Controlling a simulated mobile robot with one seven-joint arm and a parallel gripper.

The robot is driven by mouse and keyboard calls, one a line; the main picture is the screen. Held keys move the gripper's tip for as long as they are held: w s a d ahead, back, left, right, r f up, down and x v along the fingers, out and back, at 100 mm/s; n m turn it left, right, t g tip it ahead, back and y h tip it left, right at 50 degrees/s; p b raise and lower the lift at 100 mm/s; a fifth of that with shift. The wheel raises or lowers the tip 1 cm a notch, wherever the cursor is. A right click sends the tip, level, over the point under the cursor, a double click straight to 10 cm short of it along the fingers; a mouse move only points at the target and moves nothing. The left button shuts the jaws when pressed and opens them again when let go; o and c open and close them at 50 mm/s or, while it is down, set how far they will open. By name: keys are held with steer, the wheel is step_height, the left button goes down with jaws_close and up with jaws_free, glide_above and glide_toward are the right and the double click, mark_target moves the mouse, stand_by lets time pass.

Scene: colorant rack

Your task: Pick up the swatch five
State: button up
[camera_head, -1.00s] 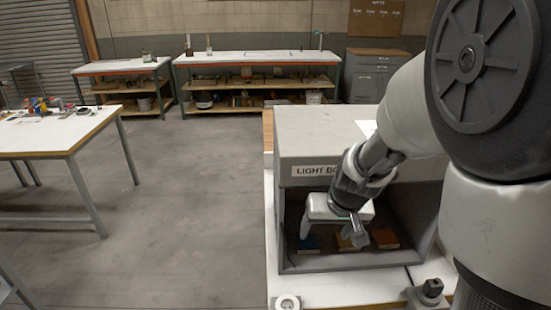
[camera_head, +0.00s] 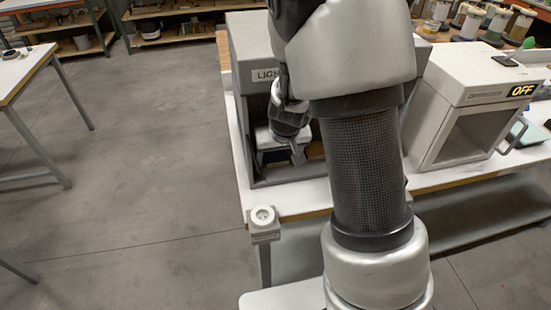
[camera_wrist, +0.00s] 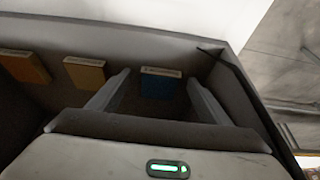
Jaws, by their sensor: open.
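Three swatches lie in the light box (camera_head: 243,40): a blue one (camera_wrist: 160,87), a yellow-orange one (camera_wrist: 85,76) and a brown-orange one (camera_wrist: 22,68). I cannot read which is swatch five. My gripper (camera_wrist: 158,79) is open and empty inside the box. In the wrist view the blue swatch shows between its two fingers, towards their tips; I cannot tell how far beyond them it is. In the head view my arm and gripper hide most of the box's inside.
The box walls are close around my gripper, with one side wall (camera_wrist: 240,85) just right of the fingers in the wrist view. A second grey cabinet (camera_head: 465,110) with an OFF display stands to the right. Several jars (camera_head: 495,25) stand behind it.

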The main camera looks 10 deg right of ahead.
steer(key=c, duration=1.1)
steer(key=shift+r, duration=0.1)
